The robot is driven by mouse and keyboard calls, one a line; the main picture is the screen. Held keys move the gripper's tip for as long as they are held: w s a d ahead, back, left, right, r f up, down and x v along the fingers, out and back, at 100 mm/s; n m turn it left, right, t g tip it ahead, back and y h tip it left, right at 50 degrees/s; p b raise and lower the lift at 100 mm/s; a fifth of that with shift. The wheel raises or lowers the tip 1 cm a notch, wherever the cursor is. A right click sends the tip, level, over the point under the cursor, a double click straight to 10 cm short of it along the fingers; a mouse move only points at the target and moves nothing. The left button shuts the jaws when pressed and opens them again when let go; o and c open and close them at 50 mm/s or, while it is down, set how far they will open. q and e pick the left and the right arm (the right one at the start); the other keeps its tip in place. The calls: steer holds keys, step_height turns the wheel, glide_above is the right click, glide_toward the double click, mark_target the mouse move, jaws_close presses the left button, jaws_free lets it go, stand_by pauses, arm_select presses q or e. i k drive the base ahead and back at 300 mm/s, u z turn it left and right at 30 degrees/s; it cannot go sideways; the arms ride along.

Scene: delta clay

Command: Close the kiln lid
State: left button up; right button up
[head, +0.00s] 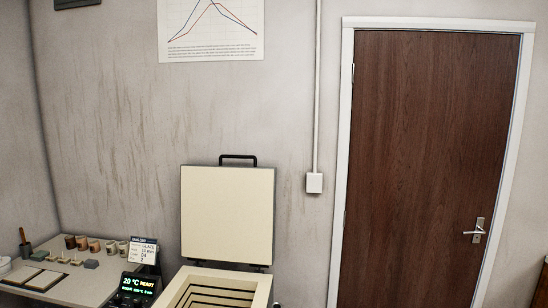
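The kiln (264,291) stands at the bottom middle of the head view, its lower part cut off by the frame edge. Its pale square lid (228,214) stands open and upright at the back, with a black handle (238,158) on its top edge. The chamber (215,296) shows open, with dark grooves along its inner walls. A control box (133,290) left of the kiln reads 20 °C and READY. Neither of my grippers is in view.
A table (72,251) at the left holds small cups (82,242), a card (143,251) and dark tiles. A brown door (428,165) with a white frame is shut at the right. A wall box with a conduit (314,183) is right of the lid.

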mark_target(228, 213)
steer(key=z, duration=1.1)
steer(key=i, duration=2.35)
steer(key=u, duration=0.85)
